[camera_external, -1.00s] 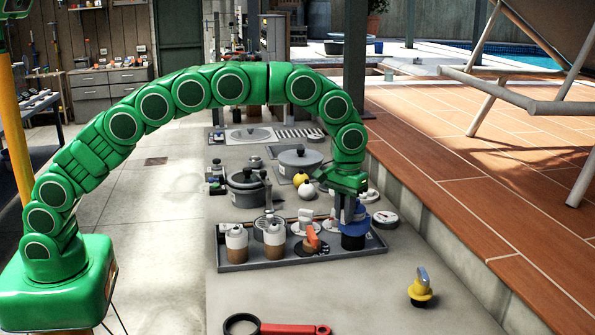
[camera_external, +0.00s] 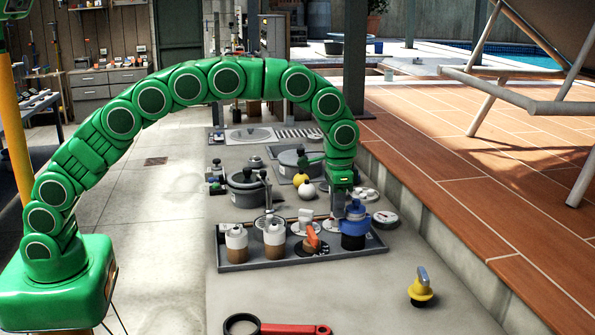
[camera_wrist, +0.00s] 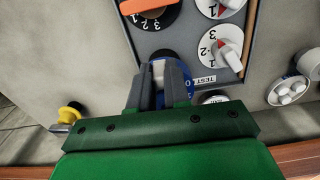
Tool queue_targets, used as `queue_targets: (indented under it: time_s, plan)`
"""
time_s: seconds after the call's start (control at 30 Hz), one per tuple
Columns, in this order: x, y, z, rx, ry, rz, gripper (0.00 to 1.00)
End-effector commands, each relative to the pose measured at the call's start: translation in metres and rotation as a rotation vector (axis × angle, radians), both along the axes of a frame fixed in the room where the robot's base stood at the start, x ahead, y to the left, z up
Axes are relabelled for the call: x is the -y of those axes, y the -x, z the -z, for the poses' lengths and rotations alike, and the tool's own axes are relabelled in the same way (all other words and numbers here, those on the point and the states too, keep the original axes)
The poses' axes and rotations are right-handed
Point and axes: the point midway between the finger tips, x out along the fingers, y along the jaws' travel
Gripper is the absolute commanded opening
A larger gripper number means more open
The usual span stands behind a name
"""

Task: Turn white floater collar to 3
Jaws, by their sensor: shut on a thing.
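My gripper (camera_wrist: 163,75) comes down beside the blue-capped floater (camera_external: 355,232) at the right end of the grey tray. In the wrist view its fingers close around a pale part with blue (camera_wrist: 190,82) beside it; the contact is mostly hidden. In the external view the fingers (camera_external: 338,208) stand just behind and left of the blue cap. A white dial (camera_wrist: 228,48) marked with numbers, with a red and white knob, lies up and right of the fingers. Another white dial (camera_wrist: 220,6) shows a 3. Which of these is the white floater collar I cannot tell.
An orange handle (camera_external: 311,238) sits on a black numbered dial. Two white-capped brown jars (camera_external: 237,242) stand in the tray (camera_external: 300,262). Pots (camera_external: 245,188) are behind. A yellow knob piece (camera_external: 420,289) and red wrench (camera_external: 290,329) lie in front. Bare counter lies around them.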

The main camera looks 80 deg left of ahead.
Motion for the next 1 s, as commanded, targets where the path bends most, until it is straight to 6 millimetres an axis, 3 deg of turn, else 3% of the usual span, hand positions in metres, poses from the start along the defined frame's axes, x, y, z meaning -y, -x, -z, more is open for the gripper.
queue_targets:
  time_s: [0.53,0.57,0.7,1.0]
  plan:
    - [-0.0011,-0.0002,-0.0004,0.001,0.000,0.024,0.00]
    - [-0.0011,-0.0002,-0.0004,0.001,0.000,0.024,0.19]
    - [-0.0011,-0.0002,-0.0004,0.001,0.000,0.024,0.41]
    - [-0.0011,-0.0002,-0.0006,0.001,0.000,0.024,0.43]
